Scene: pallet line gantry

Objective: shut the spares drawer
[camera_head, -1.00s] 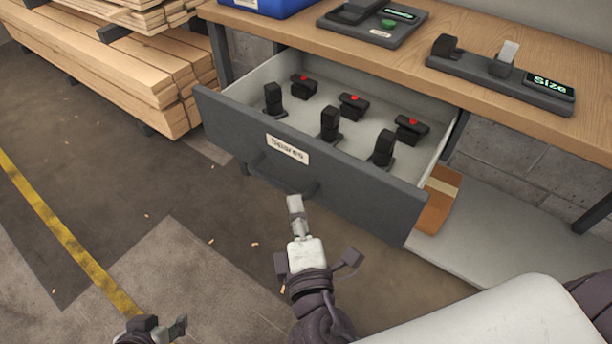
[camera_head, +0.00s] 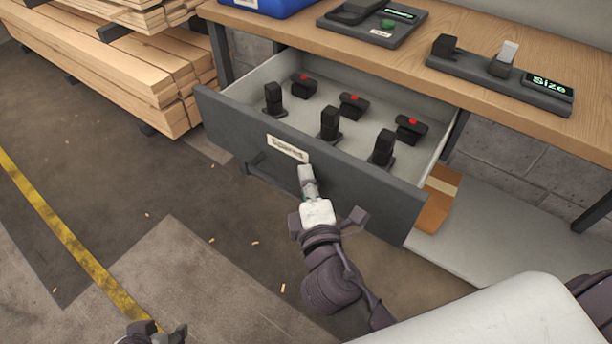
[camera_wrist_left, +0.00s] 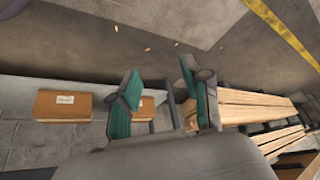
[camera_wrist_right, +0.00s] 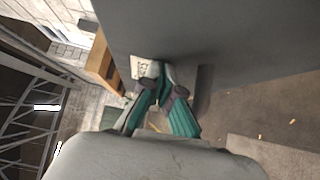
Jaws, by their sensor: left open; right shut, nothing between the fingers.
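The spares drawer (camera_head: 350,192) is pulled out from under the workbench, with a dark grey front, a white label (camera_head: 287,149) and a dark bar handle (camera_head: 256,163). Several black parts, some with red tops, stand in it. My right gripper (camera_head: 306,172) is shut and empty, its fingertips at the drawer front just below the label, right of the visible handle end. In the right wrist view its shut fingers (camera_wrist_right: 157,75) overlap the label; whether they touch the front I cannot tell. My left gripper (camera_head: 160,335) is low at the bottom edge, away from the drawer; its fingers are apart in the left wrist view (camera_wrist_left: 160,85).
The wooden benchtop (camera_head: 480,70) carries a blue bin (camera_head: 268,5) and two dark devices, one with a "Size" display (camera_head: 549,86). Stacked timber (camera_head: 110,75) lies at the left. A cardboard box (camera_head: 437,200) sits on the low shelf right of the drawer.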

